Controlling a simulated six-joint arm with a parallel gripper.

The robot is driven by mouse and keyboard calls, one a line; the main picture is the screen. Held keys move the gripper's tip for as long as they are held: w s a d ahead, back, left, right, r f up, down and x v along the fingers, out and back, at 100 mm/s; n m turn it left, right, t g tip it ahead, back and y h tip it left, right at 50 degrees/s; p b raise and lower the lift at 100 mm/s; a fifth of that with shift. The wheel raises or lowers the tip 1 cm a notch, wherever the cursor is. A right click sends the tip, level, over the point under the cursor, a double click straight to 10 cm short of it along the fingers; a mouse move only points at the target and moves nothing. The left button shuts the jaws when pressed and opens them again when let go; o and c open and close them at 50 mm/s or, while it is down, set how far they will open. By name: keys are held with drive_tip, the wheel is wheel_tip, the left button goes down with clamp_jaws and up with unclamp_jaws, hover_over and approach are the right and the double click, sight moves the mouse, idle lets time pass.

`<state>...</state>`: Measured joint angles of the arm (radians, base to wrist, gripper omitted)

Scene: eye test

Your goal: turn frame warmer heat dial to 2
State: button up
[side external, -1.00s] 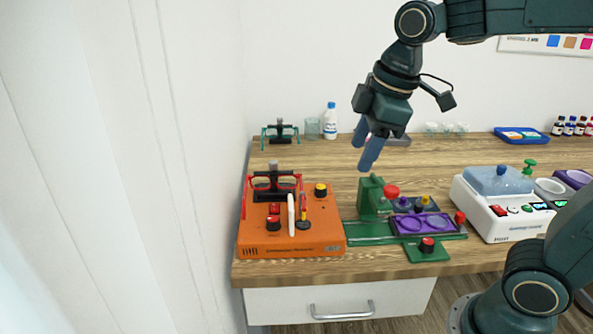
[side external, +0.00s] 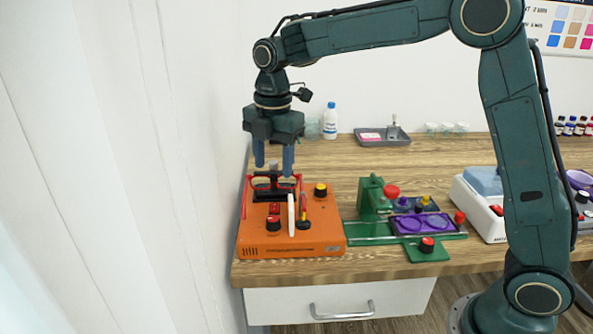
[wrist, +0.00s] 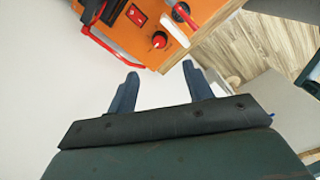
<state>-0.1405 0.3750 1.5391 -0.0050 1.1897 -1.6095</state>
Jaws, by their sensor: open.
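The orange frame warmer (side external: 325,232) sits at the left front of the bench; its corner (wrist: 150,20) shows at the top of the wrist view. On it are a black knob with a red top (side external: 273,223), which also shows in the wrist view (wrist: 159,40), and a yellow-topped knob (side external: 320,190). I cannot tell from markings which is the heat dial, nor read a setting. My gripper (side external: 273,168) points down, open and empty, at the warmer's rear side in the picture. Its fingers (wrist: 160,70) are apart from both knobs.
A white upright piece (side external: 291,214) stands between the front controls. A green fixture (side external: 375,198) with a purple tray (side external: 450,223) is right of the warmer. The wall is close left.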

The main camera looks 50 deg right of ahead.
sight(273, 218)
drive_tip(key=shift+w+f, duration=0.1)
drive_tip(key=shift+f, duration=0.1)
drive_tip(key=f, duration=1.3)
drive_tip(key=shift+w+a+f, duration=0.1)
drive_tip(key=shift+w+f, duration=0.1)
drive_tip(key=shift+f, duration=0.05)
drive_tip(key=c, duration=1)
